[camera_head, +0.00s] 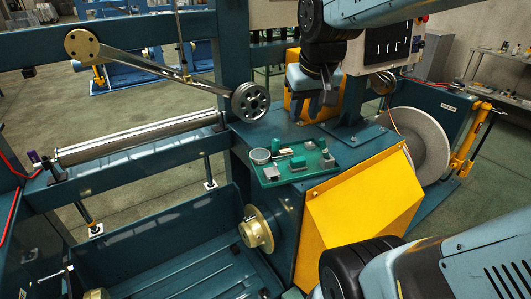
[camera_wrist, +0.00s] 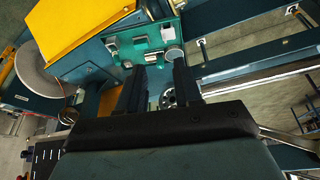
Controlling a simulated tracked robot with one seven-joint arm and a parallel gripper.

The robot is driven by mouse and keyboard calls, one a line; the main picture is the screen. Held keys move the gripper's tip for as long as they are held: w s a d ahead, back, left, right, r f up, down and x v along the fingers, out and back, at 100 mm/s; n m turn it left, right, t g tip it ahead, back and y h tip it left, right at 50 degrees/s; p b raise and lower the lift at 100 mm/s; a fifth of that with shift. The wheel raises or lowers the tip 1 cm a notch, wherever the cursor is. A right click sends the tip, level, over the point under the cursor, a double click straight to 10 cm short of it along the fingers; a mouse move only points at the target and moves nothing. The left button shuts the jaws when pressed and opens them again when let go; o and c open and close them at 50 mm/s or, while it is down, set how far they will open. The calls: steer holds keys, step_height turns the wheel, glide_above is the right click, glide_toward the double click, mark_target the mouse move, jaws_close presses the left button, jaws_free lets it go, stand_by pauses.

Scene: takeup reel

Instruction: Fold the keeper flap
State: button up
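No part shows clearly enough for me to name it as the keeper flap. A brass-coloured flanged hub (camera_head: 258,230) sticks out of the blue machine's side, below the green tray (camera_head: 268,180). My gripper (camera_head: 320,104) hangs fingers-down above the machine's blue top, behind the tray in the head view. In the wrist view my gripper (camera_wrist: 159,85) has its two dark fingers apart, with nothing held between them. The tray also shows in the wrist view (camera_wrist: 125,46), beyond the fingertips.
The tray holds a round grey cup (camera_head: 261,156) and several small blocks. A slanted yellow guard (camera_head: 360,200) stands right of the hub, with a large grey disc (camera_head: 425,140) beyond. A spoked wheel (camera_head: 250,101) and a shiny roller (camera_head: 140,136) are at left.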

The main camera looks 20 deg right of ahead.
steer(key=w+f+g, duration=0.2)
steer(key=w+f, duration=0.3)
steer(key=w, duration=0.6)
steer(key=g, duration=0.2)
glide_toward(275, 163)
step_height(275, 163, down, 9)
steer(key=shift+w+d+f, duration=0.1)
steer(key=shift+f, duration=0.1)
jaws_close()
steer(key=shift+d+n, duration=0.1)
steer(key=shift+n, duration=0.2)
